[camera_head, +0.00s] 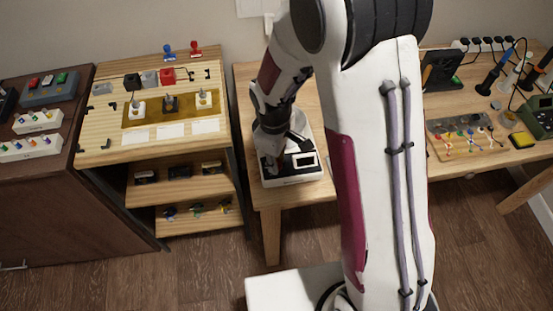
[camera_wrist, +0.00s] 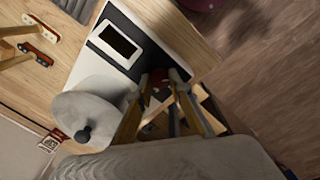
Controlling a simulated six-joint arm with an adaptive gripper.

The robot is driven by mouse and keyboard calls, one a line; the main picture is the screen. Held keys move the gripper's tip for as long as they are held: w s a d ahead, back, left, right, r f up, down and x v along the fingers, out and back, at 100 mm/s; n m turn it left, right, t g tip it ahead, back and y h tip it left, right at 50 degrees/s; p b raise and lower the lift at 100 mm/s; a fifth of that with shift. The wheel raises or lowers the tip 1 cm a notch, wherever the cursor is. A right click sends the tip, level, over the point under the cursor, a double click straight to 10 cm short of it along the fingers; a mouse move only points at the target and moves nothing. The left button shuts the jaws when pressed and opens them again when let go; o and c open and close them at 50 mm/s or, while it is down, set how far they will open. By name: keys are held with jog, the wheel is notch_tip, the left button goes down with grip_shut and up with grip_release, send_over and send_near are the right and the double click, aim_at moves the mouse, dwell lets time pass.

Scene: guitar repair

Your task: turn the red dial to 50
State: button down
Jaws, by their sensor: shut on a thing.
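The red dial (camera_wrist: 157,77) shows as a small dark red patch on the white device, between my fingertips in the wrist view. My gripper (camera_wrist: 161,83) is shut on it, with one finger on each side. The white device (camera_head: 292,181) stands on the wooden table in the head view, with a small display (camera_head: 305,161) on its front. The display also shows in the wrist view (camera_wrist: 118,41), but I cannot read a number. In the head view my gripper (camera_head: 270,163) is down at the device's left front and hides the dial.
A wooden shelf unit (camera_head: 112,127) with stamps and small boxes stands left of the table. A board with colored parts (camera_head: 466,137) and a yellow sponge (camera_head: 522,140) lie at the right. In the wrist view a pale round part (camera_wrist: 88,100) sits beside the device's display.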

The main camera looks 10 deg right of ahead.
jog(key=m, duration=0.5)
jog(key=shift+m, duration=0.4)
jog(key=m, duration=0.5)
jog(key=shift+w+m+g, duration=0.1)
jog(key=shift+m+g, duration=0.2)
dwell(0.3)
jog(key=c, duration=1.8)
grip_release()
jog(key=shift+r, duration=0.2)
jog(key=shift+a+r, duration=0.15)
jog(key=shift+r, duration=1.8)
jog(key=shift+a+r, duration=0.15)
jog(key=shift+r, duration=1.8)
jog(key=shift+a+r, duration=0.15)
jog(key=shift+r, duration=1.8)
